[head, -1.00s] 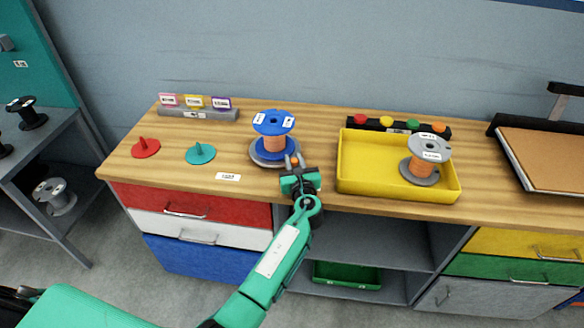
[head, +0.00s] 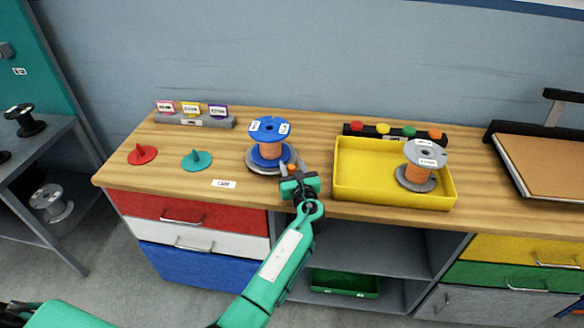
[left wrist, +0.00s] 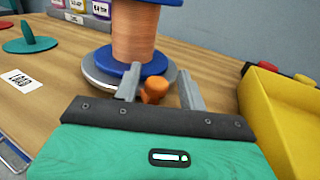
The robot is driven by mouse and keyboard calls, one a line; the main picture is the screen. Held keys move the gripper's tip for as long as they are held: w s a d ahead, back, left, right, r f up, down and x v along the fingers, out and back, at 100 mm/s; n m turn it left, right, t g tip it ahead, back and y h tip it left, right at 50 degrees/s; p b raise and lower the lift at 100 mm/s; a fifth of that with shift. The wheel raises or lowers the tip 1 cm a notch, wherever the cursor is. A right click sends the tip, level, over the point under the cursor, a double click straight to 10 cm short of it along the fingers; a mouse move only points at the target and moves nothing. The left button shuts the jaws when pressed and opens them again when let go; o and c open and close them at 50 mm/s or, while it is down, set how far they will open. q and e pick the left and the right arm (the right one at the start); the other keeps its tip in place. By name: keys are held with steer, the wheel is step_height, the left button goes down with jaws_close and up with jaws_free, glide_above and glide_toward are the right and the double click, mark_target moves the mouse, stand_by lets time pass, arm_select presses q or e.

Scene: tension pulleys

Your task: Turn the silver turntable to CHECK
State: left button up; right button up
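The silver turntable (head: 251,166) lies on the wooden worktop as a low round disc. A blue-flanged spool wound with copper wire (head: 269,140) stands upright on it. In the left wrist view the turntable's silver rim (left wrist: 100,78) shows beneath the spool. An orange knob (left wrist: 155,88) stands at the turntable's near edge. My left gripper (head: 292,171) is at that near right edge. In the left wrist view its fingers (left wrist: 160,88) are apart, one on each side of the knob, with gaps visible. A white label reading LOAD (left wrist: 20,79) lies on the worktop. I see no CHECK label. My right gripper is out of view.
A yellow tray (head: 345,186) with a grey-flanged copper spool (head: 418,162) stands close to the right. Red (head: 142,155) and teal (head: 196,160) pegged discs lie to the left. A grey label rack (head: 190,120) and a coloured-button strip (head: 395,131) stand behind.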

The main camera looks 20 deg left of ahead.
arm_select(q)
steer(key=shift+s, duration=0.1)
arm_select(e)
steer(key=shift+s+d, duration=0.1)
arm_select(q)
steer(key=shift+s, duration=0.15)
steer(key=p+v, duration=0.4)
steer(key=v, duration=0.9)
steer(key=shift+s+d, duration=0.15)
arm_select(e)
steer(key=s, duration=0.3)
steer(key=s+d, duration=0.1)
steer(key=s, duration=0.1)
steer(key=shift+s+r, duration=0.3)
arm_select(q)
steer(key=shift+f, duration=0.1)
